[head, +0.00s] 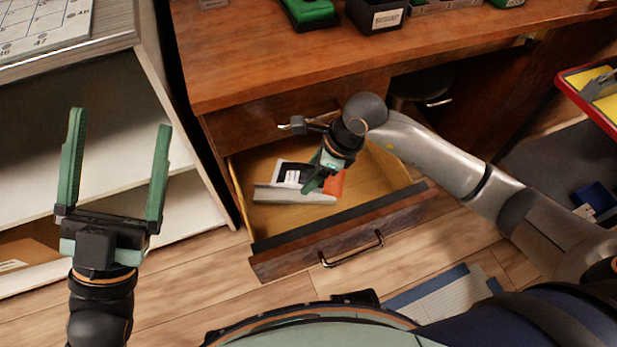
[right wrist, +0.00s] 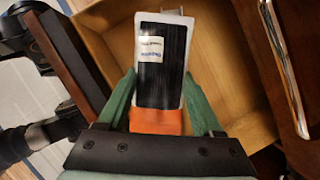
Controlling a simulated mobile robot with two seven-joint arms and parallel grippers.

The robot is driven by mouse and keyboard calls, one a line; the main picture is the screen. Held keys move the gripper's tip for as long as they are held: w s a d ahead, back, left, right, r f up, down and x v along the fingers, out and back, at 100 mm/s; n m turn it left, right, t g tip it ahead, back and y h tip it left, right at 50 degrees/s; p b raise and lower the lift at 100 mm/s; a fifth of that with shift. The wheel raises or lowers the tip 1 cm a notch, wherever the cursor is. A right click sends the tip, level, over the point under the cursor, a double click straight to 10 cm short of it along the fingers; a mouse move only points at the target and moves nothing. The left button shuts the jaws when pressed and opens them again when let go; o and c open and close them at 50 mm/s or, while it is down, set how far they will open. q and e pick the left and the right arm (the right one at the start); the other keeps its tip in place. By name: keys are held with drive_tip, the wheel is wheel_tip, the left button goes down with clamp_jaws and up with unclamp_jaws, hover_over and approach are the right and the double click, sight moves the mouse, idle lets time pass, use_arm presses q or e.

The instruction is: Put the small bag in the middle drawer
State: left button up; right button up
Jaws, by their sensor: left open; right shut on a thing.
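The small bag (head: 290,173) is white with a black panel and an orange end; in the right wrist view the bag (right wrist: 160,60) lies between my fingers. My right gripper (head: 322,178) is shut on its orange end, seen also in the right wrist view (right wrist: 160,85). The bag is over the inside of the open drawer (head: 385,165); I cannot tell whether it touches the floor. The drawer is pulled out below a closed one (head: 265,125). My left gripper (head: 115,175) is open and empty, left of the desk.
A grey flat strip (head: 295,194) shows in the drawer beside the bag. The wooden desk (head: 280,60) overhangs the drawers, with green and black bins (head: 375,14) on top. A white shelf (head: 190,200) stands at left. A red-rimmed tray (head: 590,105) is at right.

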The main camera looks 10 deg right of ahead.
drive_tip(key=shift+w+d+f+m+t+h+b, duration=0.1)
drive_tip(key=shift+d+f+m+t+h+b, duration=0.1)
drive_tip(key=shift+f+m, duration=0.35)
drive_tip(key=shift+w+d+f+m+t+h+b, duration=0.1)
drive_tip(key=shift+d+f+m+t+b, duration=0.1)
drive_tip(key=shift+f+m, duration=0.35)
drive_tip(key=w+d+f+b, duration=0.1)
drive_tip(key=d+f, duration=0.2)
drive_tip(key=d, duration=0.1)
drive_tip(key=w+d+f+b, duration=0.2)
drive_tip(key=d+f, duration=0.1)
drive_tip(key=d, duration=0.1)
drive_tip(key=w+d+f+b, duration=0.1)
drive_tip(key=d+f+b, duration=0.1)
drive_tip(key=d+f, duration=0.1)
drive_tip(key=shift+w+d+f, duration=0.15)
drive_tip(key=shift+w+d, duration=0.2)
drive_tip(key=shift+d, duration=0.4)
use_arm(q)
wheel_tip(320, 180, down, 6)
drive_tip(key=s+d+m+h+b, duration=0.1)
drive_tip(key=h+b, duration=0.1)
drive_tip(key=shift+s+f+g, duration=0.25)
drive_tip(key=shift+s+g, duration=0.1)
drive_tip(key=shift+g, duration=0.05)
use_arm(e)
drive_tip(key=shift+w+d+f, duration=0.1)
drive_tip(key=shift+d+f, duration=0.1)
drive_tip(key=shift+f, duration=1.5)
drive_tip(key=shift+f, duration=0.1)
